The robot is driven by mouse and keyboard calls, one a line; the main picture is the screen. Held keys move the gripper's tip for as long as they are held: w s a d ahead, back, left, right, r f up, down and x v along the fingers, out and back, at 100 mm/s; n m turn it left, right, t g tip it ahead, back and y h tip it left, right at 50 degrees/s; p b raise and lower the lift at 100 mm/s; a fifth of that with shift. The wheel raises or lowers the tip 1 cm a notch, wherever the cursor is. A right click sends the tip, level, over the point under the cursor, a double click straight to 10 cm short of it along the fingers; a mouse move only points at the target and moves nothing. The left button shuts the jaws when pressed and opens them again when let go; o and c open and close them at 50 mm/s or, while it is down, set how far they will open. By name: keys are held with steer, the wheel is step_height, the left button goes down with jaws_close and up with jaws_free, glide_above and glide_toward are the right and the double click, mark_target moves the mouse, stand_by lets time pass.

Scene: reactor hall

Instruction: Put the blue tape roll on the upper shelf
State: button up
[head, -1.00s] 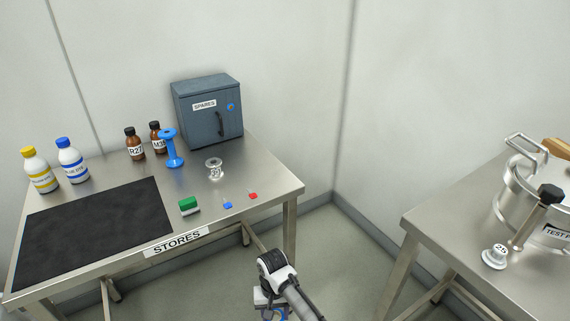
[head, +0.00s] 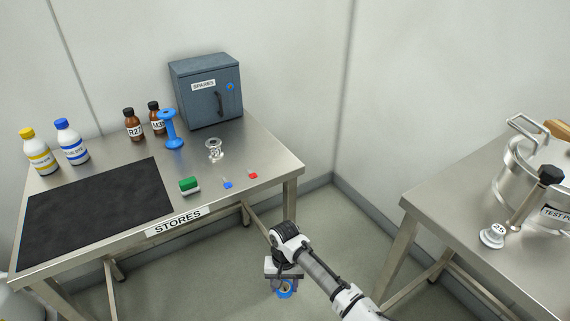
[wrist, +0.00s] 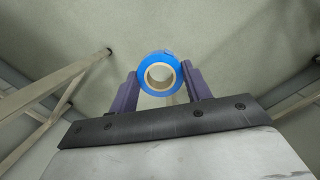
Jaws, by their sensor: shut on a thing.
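The blue tape roll (wrist: 160,74) is held between the two purple fingers of my gripper (wrist: 160,88) in the wrist view, its pale core facing the camera. In the head view my gripper (head: 283,282) hangs over the floor in front of the stores table, and the tape roll (head: 286,292) shows below it, partly hidden by the gripper. The upper shelf is not in view in any frame.
The stores table (head: 230,200) at left holds a grey spares box (head: 207,92), bottles, a blue spool (head: 170,130), a green block (head: 189,186) and a black mat (head: 95,210). A second table (head: 440,205) at right bears a metal pot (head: 535,175). Floor lies between them.

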mark_target(285, 297)
steer(key=r, duration=0.2)
steer(key=w+r, duration=0.1)
steer(key=r, duration=0.1)
steer(key=shift+r, duration=0.2)
steer(key=shift+w+a+r, duration=0.1)
steer(key=shift+w+r, duration=0.05)
steer(key=shift+r, duration=0.1)
steer(key=f, duration=0.3)
steer(key=s+f, duration=0.1)
steer(key=f, duration=0.2)
steer(key=s+f, duration=0.1)
steer(key=f, duration=0.2)
steer(key=shift+f, duration=0.1)
steer(key=shift+s+f, duration=0.3)
steer(key=shift+s+d, duration=0.2)
